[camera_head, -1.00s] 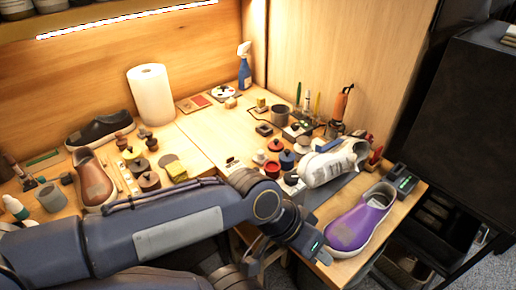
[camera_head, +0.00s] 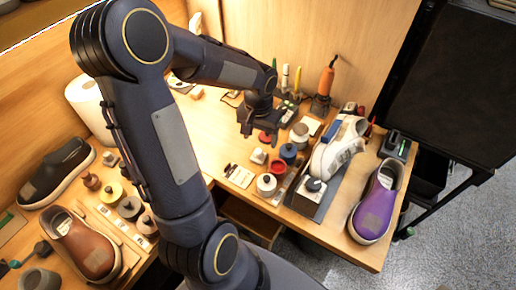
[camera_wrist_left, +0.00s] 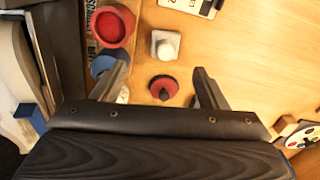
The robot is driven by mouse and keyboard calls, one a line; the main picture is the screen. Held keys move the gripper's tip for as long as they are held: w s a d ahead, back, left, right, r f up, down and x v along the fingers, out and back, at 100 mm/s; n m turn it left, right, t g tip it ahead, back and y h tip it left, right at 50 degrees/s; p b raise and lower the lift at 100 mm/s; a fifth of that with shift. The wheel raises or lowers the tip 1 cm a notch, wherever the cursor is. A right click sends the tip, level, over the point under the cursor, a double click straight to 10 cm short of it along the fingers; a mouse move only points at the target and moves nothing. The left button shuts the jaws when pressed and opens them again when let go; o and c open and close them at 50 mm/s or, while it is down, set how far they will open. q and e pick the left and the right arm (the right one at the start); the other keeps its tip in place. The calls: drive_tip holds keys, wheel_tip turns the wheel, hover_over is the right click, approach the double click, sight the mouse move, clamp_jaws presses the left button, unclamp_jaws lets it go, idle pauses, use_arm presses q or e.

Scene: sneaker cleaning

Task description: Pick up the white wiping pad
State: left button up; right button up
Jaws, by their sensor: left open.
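My left gripper (camera_head: 262,132) is open and empty, pointing down over the back of the table. In the left wrist view its fingers (camera_wrist_left: 162,65) stand either side of a red disc with a dark knob (camera_wrist_left: 163,88). A small whitish block with a rounded top (camera_wrist_left: 165,44) lies just beyond the disc; it also shows in the head view (camera_head: 258,156). A flat pale square (camera_head: 312,125) lies behind the white sneaker (camera_head: 338,150). I cannot tell which of these pale things is the wiping pad. My right gripper is not in view.
A blue round container (camera_head: 288,152) and a red cup (camera_head: 277,168) stand close to the gripper. An orange-handled tool (camera_head: 326,82) stands at the back. A purple shoe (camera_head: 375,205) is at the right edge. Bare wood lies right of the fingers in the wrist view.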

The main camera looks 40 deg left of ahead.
sight(258, 150)
use_arm(q)
drive_tip(key=f, duration=0.9)
drive_tip(key=shift+w+a+p, duration=0.2)
drive_tip(key=shift+a+p, duration=0.1)
drive_tip(key=shift+a, duration=0.1)
drive_tip(key=shift+r, duration=0.1)
drive_tip(key=c, duration=1)
drive_tip(key=shift+c, duration=0.3)
drive_tip(key=shift+r, duration=0.1)
